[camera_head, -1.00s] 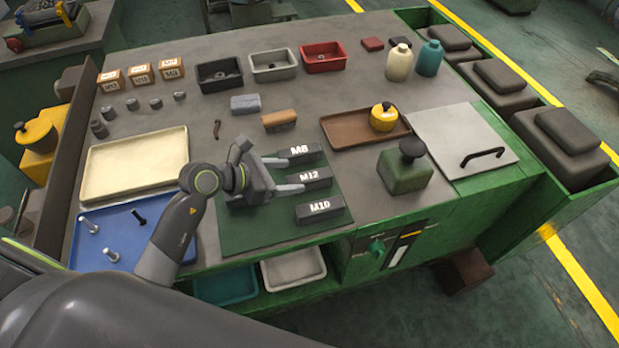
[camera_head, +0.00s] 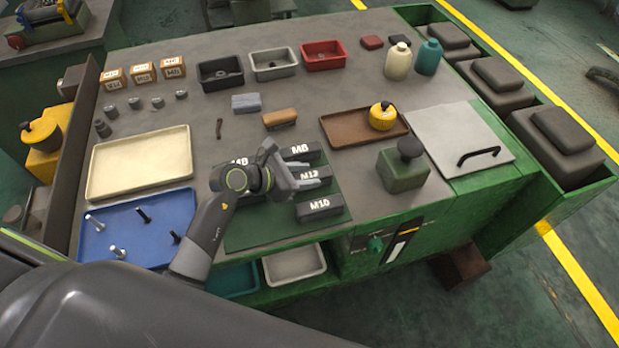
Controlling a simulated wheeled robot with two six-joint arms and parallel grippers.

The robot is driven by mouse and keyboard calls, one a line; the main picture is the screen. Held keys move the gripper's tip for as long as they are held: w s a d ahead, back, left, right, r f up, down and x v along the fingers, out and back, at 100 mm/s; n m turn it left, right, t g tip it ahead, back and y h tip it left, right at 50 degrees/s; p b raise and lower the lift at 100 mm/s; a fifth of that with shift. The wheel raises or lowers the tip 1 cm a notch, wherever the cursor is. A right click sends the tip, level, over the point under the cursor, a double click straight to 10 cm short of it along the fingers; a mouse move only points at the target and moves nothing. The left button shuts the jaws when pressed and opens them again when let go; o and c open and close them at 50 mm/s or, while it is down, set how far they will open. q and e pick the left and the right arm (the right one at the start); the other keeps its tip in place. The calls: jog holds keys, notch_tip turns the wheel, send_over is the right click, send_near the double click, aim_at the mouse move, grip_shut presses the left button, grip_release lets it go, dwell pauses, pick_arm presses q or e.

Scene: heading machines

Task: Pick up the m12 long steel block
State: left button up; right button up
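The M12 block (camera_head: 325,172) is a dark bar with a white label, lying on the dark green mat (camera_head: 240,236). It is between an M8 block (camera_head: 300,149) behind and the M10 block (camera_head: 320,206) in front. My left gripper (camera_head: 316,178) is at the M12 block, its light fingers overlapping the block's left and front part. Whether the fingers touch the block or are closed on it cannot be told. Another M8 label (camera_head: 238,160) shows on a dark block partly hidden behind my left wrist. My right gripper is out of view.
A green box with a dark knob (camera_head: 403,168) stands right of the blocks. A blue tray (camera_head: 150,253) with several bolts and a cream tray (camera_head: 140,185) are left. An orange-brown block (camera_head: 280,118) lies behind the mat.

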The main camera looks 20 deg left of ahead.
pick_arm(q)
grip_shut()
jog(key=shift+r, duration=0.1)
